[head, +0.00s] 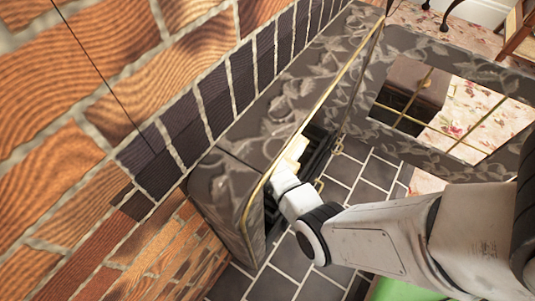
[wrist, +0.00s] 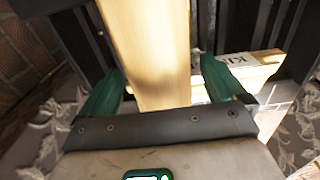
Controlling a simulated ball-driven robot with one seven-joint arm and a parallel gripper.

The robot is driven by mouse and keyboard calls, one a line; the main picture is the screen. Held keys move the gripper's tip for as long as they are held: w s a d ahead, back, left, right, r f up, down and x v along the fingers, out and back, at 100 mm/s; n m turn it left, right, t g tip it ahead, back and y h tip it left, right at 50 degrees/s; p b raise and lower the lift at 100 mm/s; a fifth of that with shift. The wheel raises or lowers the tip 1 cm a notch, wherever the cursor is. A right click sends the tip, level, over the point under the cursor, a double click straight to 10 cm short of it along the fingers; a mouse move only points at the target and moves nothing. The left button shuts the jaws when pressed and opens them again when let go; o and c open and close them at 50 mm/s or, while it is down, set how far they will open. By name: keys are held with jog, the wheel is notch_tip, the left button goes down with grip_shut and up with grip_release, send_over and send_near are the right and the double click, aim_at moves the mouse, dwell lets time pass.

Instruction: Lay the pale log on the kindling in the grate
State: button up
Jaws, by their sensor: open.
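The pale log (wrist: 148,50) fills the middle of the wrist view and runs away from my gripper (wrist: 162,72). Its near end lies between the two green fingers, which are open; I cannot tell whether either finger touches it. Dark bars of the grate (wrist: 270,30) show on both sides of the log. In the head view my gripper (head: 284,180) reaches into the fireplace opening, with a small pale part of the log (head: 293,152) just beyond it. The grate (head: 318,150) is a dark shape there. I cannot make out the kindling under the log.
A pale wooden piece with a label (wrist: 238,72) starting "KI" lies right of the log. Brick wall (head: 80,80) rises at left. Dark floor tiles (head: 372,178) are clear beside the opening.

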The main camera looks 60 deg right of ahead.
jog(key=shift+r+p, duration=1.95)
jog(key=shift+r, duration=1.95)
